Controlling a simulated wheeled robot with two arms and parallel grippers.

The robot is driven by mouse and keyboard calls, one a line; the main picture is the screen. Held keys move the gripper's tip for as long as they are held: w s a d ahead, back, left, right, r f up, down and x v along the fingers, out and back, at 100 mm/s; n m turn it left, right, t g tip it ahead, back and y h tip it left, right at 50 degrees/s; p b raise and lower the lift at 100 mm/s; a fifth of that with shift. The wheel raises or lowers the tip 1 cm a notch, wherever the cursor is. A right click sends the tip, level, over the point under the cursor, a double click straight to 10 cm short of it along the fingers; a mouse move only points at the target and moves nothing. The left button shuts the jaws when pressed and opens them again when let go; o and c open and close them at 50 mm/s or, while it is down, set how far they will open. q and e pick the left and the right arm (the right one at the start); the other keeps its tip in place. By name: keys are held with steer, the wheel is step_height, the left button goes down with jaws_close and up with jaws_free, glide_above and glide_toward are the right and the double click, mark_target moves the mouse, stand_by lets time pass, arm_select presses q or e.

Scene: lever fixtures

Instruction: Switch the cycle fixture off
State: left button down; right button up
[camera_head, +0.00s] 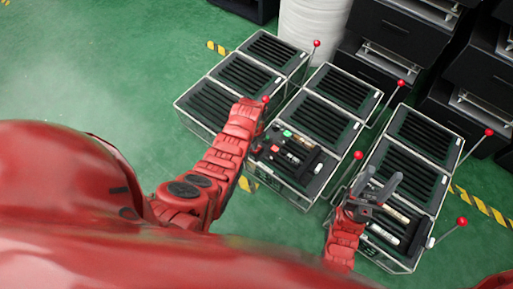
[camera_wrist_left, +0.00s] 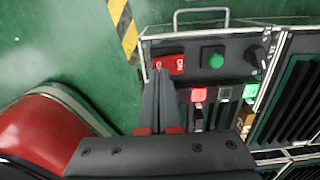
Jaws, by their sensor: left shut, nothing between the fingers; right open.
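A fixture panel in the left wrist view carries a red switch (camera_wrist_left: 172,65) with white lettering, a green button (camera_wrist_left: 213,58) and a black knob (camera_wrist_left: 257,58). Red and green lamps (camera_wrist_left: 198,95) are lit below. In the head view this panel (camera_head: 310,177) lies at the front of the middle row. My left gripper (camera_wrist_left: 160,78) is shut and empty, its tips overlapping the left part of the red switch; contact cannot be told. In the head view my left gripper (camera_head: 256,143) hides the panel's left end. My right gripper (camera_head: 377,182) is open over the right row's front panel.
Black ribbed fixtures (camera_head: 246,75) stand in three rows, with red-balled levers (camera_head: 358,155) (camera_head: 462,221) at their sides. Dark cabinets (camera_head: 395,35) and a white cylinder (camera_head: 308,20) stand behind. Green floor (camera_head: 100,75) is clear at left.

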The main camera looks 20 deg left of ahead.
arm_select(q)
steer(key=shift+f+b, duration=0.7)
steer(key=shift+f, duration=0.35)
stand_by(0.7)
steer(key=shift+r, duration=0.1)
step_height(320, 180, up, 7)
steer(key=p, duration=0.5)
steer(key=shift+p, duration=0.35)
stand_by(0.3)
